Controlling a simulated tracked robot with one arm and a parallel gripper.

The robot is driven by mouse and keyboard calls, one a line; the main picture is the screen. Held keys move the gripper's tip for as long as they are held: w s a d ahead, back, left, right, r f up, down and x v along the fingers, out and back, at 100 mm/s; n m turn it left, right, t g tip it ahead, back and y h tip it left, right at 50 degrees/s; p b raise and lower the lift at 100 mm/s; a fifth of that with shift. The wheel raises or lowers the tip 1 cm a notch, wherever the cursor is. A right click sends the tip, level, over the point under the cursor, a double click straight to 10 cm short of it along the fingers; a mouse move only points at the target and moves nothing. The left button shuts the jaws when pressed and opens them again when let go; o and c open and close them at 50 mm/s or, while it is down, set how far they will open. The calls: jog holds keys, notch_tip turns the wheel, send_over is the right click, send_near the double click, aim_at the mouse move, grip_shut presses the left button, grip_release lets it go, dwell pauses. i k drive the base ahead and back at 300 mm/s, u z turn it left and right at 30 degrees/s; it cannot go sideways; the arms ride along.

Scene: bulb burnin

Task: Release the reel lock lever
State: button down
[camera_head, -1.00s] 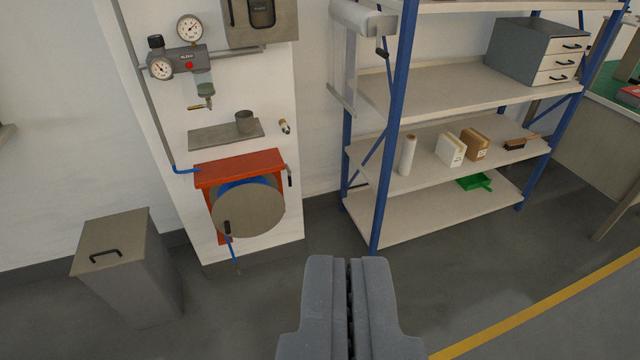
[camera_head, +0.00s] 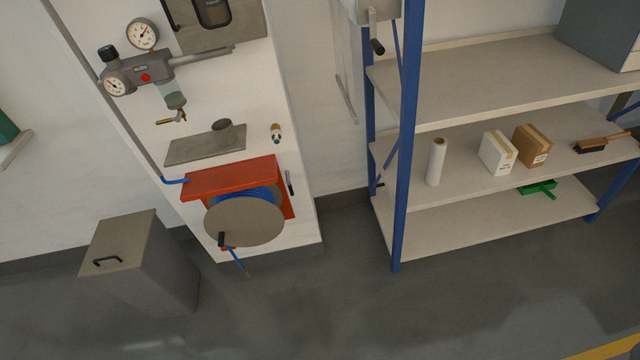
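The hose reel, a red housing (camera_head: 232,177) with a round grey disc (camera_head: 245,222) and blue hose (camera_head: 262,193), is mounted low on a white wall panel. A small dark lever (camera_head: 290,183) with a light tip sits upright, slightly tilted, at the right side of the housing; it looks like the lock lever. A black handle (camera_head: 221,239) is on the disc's lower left. The blue hose end (camera_head: 236,259) hangs below it. My gripper is out of view.
A grey bin (camera_head: 140,262) stands on the floor left of the reel. A shelf rack with a blue post (camera_head: 406,150) stands to the right. Floor in front is clear.

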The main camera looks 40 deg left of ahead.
aim_at(288, 181)
jog(key=u, duration=0.35)
jog(key=i, duration=1)
jog(key=u, duration=0.65)
